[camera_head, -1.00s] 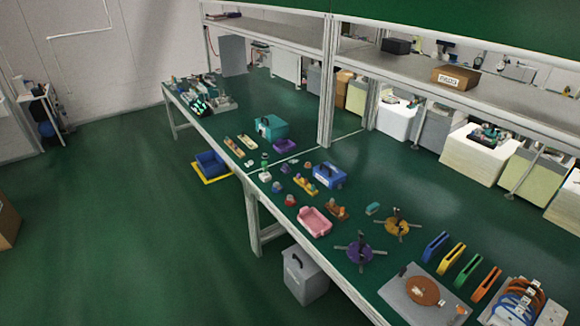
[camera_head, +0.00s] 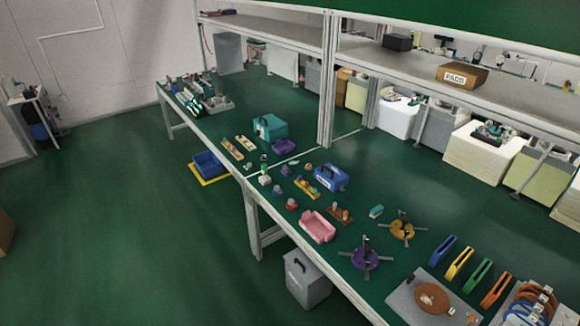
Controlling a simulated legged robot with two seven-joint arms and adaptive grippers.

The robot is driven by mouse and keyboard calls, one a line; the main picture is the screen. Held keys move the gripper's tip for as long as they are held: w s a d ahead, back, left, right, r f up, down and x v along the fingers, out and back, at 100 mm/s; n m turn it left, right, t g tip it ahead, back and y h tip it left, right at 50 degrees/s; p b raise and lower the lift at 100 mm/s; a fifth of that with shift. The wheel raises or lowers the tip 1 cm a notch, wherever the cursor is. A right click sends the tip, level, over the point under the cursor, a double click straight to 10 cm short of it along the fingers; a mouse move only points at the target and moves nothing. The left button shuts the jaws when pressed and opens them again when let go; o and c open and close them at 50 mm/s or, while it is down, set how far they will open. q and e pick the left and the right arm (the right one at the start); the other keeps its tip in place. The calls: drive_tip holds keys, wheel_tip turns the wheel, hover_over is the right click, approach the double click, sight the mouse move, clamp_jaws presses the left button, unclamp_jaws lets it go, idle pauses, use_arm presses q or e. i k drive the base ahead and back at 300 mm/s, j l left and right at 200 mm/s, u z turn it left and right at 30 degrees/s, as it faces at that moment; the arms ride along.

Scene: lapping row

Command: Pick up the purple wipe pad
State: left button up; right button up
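I cannot tell for certain which item is the purple wipe pad. A purple shallow tray (camera_head: 284,146) lies farther back, beside a teal box. A purple disc-shaped fixture (camera_head: 366,259) with several arms sits nearer, at the front of the bench. All are small in the picture. Neither of my grippers is in view.
A pink tray (camera_head: 318,227), blue box (camera_head: 330,177) and several colored holders (camera_head: 459,263) crowd the bench. A PADS carton (camera_head: 463,76) stands on the shelf above. A grey bin (camera_head: 307,280) is below the front edge.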

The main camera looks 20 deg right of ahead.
sight(285, 172)
drive_tip(key=i+j+z, duration=0.15)
drive_tip(key=i, duration=0.35)
drive_tip(key=i+j+z, duration=0.15)
drive_tip(key=i, duration=0.35)
drive_tip(key=i+j+z, duration=0.15)
drive_tip(key=i+j, duration=0.2)
drive_tip(key=i+j+z, duration=0.2)
drive_tip(key=i+j, duration=0.15)
drive_tip(key=i, duration=0.25)
